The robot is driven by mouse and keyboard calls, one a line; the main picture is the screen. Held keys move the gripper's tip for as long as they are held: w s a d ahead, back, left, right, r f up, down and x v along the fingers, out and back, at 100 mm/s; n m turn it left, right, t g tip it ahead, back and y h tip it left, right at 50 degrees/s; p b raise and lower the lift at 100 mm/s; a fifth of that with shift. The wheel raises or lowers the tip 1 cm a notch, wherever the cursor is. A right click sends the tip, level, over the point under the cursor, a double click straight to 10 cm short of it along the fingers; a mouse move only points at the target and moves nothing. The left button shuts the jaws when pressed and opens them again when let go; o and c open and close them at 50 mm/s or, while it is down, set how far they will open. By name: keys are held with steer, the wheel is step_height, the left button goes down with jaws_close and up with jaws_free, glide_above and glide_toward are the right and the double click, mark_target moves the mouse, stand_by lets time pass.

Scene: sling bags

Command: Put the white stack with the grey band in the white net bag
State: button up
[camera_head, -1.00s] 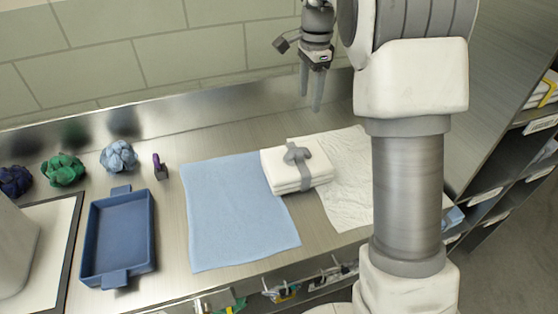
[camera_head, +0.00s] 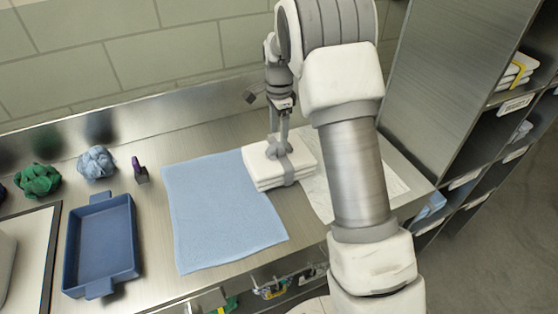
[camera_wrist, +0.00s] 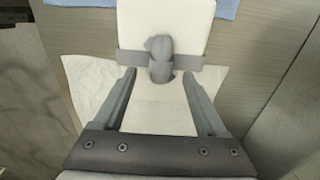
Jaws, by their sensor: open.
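The white folded stack (camera_head: 262,168) lies on the counter, with a grey band (camera_head: 289,172) around it and a grey knot on top. It lies partly on a blue cloth and partly on a white crinkled sheet (camera_head: 315,197). I cannot tell whether that sheet is the white net bag. My gripper (camera_head: 278,137) points down over the stack, its fingertips close to the knot. In the wrist view the stack (camera_wrist: 165,22) is ahead, and my open, empty fingers (camera_wrist: 159,76) are spread apart, with the knot (camera_wrist: 160,58) between their lines. I cannot tell whether they touch it.
The blue cloth (camera_head: 220,225) lies flat left of the stack. A blue tray (camera_head: 102,245), a purple-topped item (camera_head: 140,170) and crumpled green (camera_head: 38,180) and light-blue (camera_head: 96,163) bundles are further left. Shelves (camera_head: 510,105) stand right. A wall is behind.

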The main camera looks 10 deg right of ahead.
mark_target(279, 144)
steer(key=shift+w+f, duration=0.1)
steer(key=shift+f, duration=2.55)
jaws_close()
steer(key=shift+r, duration=0.1)
